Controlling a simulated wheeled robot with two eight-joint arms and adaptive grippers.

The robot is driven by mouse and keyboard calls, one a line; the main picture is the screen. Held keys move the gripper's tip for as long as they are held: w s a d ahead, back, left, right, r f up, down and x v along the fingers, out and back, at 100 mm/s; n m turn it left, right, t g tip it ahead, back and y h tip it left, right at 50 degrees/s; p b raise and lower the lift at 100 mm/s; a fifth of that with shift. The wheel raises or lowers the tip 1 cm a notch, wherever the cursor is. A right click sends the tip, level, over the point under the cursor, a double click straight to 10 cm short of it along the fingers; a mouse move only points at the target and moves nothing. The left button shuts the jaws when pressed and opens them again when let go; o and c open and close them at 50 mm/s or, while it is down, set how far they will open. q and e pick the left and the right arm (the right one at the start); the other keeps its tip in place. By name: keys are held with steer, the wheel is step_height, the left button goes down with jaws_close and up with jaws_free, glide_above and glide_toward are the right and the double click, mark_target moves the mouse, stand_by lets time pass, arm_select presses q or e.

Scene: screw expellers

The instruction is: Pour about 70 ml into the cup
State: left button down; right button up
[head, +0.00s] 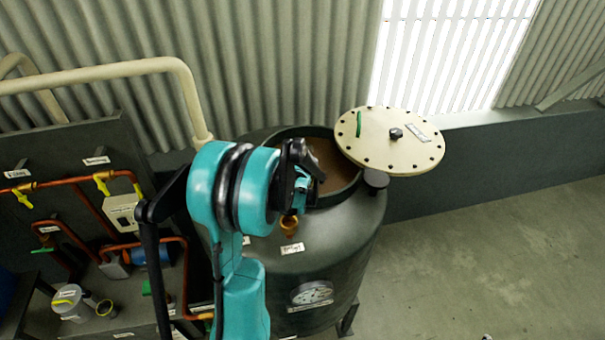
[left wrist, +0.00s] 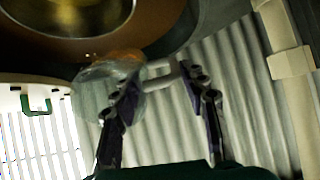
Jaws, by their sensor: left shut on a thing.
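My left gripper (head: 300,190) is at the near side of the dark tank's open mouth. In the left wrist view, its fingers (left wrist: 160,90) close on the pale handle (left wrist: 160,68) of a clear vessel (left wrist: 98,88). An orange-brown tint shows near the vessel's top edge in that view; whether it is liquid inside I cannot tell. The head view hides most of the vessel behind the gripper. A small amber cup-like piece (head: 290,226) shows just below the gripper. My right gripper is out of view.
The tank (head: 335,240) has brown contents (head: 327,160) in its open mouth. Its round cream lid (head: 385,150) sits tilted at the right rim. A white container (head: 68,302) stands lower left, below copper pipes (head: 70,182). The floor at right is clear.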

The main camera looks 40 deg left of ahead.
arm_select(q)
steer(key=shift+w, duration=0.1)
stand_by(0.7)
steer(key=shift+a+r+g+h+p, duration=0.15)
steer(key=shift+r+g+h+p, duration=0.35)
steer(key=shift+p, duration=0.45)
steer(key=shift+w+f+h, duration=0.1)
steer(key=shift+h, duration=0.3)
